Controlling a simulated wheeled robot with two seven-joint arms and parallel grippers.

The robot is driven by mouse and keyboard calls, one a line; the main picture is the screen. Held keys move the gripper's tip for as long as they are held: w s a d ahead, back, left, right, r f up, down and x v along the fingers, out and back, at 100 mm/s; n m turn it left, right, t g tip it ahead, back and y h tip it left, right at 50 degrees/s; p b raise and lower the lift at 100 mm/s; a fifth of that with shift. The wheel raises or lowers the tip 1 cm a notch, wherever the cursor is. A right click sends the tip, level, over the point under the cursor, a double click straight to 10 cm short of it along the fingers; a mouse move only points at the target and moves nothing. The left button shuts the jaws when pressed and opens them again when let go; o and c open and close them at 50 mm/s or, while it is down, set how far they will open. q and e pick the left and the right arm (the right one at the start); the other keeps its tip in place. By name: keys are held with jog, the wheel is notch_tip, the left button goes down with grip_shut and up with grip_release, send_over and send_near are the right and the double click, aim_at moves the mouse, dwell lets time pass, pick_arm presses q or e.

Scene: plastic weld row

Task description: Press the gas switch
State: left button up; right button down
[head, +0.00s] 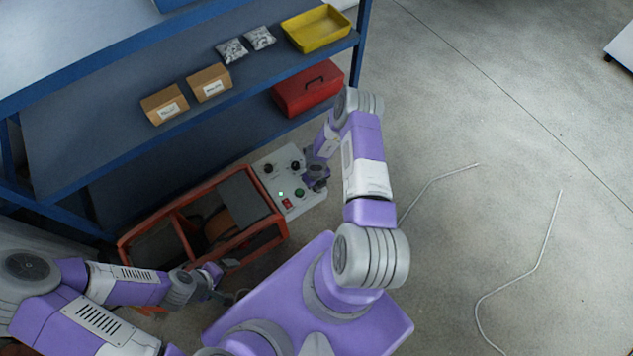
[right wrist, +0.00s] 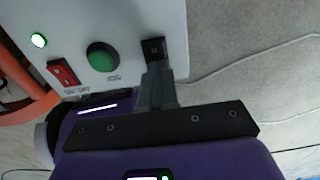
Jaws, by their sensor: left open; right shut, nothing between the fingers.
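The white control panel (head: 272,183) of the welding machine carries two black knobs (head: 268,167), a lit green lamp (head: 281,194), a red rocker switch (head: 287,203) and a green button (head: 299,192). In the right wrist view the red rocker switch (right wrist: 62,73) and green button (right wrist: 102,56) show close up; their small labels are hard to read, so I cannot tell which is the gas switch. My right gripper (right wrist: 154,50) is shut and empty, its tips over the panel beside the green button; contact is unclear. My left gripper (head: 217,283) is open, near the machine's front.
The red-orange machine frame (head: 262,236) stands below a blue shelf (head: 90,125). The shelf holds two cardboard boxes (head: 208,83), two silvery bags and a yellow tray (head: 318,46). A red toolbox (head: 310,88) sits behind the panel. Thin rods or cables lie on the open floor at right.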

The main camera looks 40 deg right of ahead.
jog(key=shift+s+f, duration=0.55)
jog(key=shift+w+b, duration=0.35)
jog(key=shift+w+d+r, duration=0.1)
jog(key=shift+w+r, duration=0.1)
jog(key=shift+w, duration=0.25)
jog(key=shift+w+r, duration=0.1)
jog(key=shift+r, duration=0.1)
jog(key=shift+w+r+p, duration=0.1)
jog(key=shift+r+p, duration=0.45)
jog(key=shift+p, duration=0.1)
jog(key=r+p, duration=0.3)
jog(key=r, duration=0.1)
jog(key=shift+s, duration=0.3)
notch_tip(320, 180, up, 9)
jog(key=p, duration=0.3)
jog(key=shift+r, duration=0.15)
